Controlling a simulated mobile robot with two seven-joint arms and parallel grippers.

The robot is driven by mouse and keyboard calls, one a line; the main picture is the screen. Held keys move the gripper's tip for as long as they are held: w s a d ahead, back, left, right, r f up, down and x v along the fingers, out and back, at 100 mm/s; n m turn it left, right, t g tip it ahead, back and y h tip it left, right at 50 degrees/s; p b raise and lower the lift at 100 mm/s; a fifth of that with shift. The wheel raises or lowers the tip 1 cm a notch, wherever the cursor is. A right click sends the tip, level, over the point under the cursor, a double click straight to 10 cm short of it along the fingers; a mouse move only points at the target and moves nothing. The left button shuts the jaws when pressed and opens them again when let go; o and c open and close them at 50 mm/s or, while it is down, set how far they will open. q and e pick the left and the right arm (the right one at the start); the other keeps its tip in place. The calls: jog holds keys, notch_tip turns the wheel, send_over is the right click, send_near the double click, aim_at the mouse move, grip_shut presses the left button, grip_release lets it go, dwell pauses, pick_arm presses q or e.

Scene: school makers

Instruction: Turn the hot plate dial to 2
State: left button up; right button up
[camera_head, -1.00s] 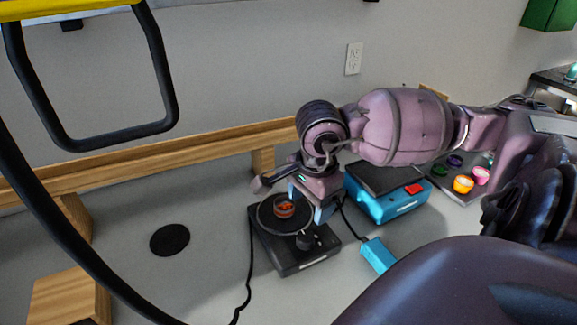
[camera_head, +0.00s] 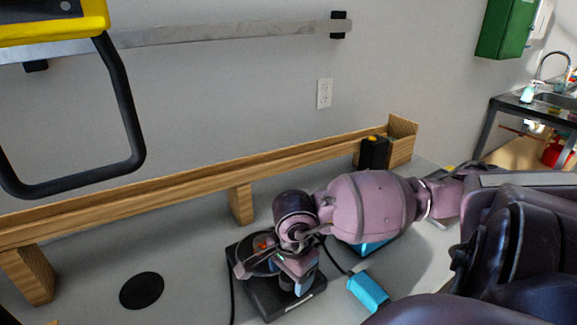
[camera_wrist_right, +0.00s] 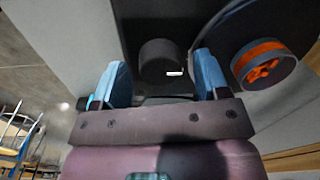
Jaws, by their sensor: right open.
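The black hot plate (camera_head: 268,303) lies on the grey tabletop. My right gripper (camera_head: 297,284) is low over its front part and hides the dial in the head view. In the right wrist view, the dark round dial (camera_wrist_right: 160,52) with a short white mark sits between the two blue fingers of my open right gripper (camera_wrist_right: 160,64). A gap shows on each side of the dial. A small round dish with orange contents (camera_wrist_right: 264,64) stands on the plate's round top; it also shows in the head view (camera_head: 263,243). My left gripper is out of view.
A light-blue block (camera_head: 368,290) lies right of the hot plate, and a blue device (camera_head: 372,248) is partly hidden behind my right arm. A black disc (camera_head: 142,291) lies at left. A wooden rail (camera_head: 180,187) runs along the wall. A black cable runs down beside the hot plate.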

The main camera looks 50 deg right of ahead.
jog(key=shift+c, duration=0.3)
jog(key=c, duration=0.9)
jog(key=shift+o, duration=0.2)
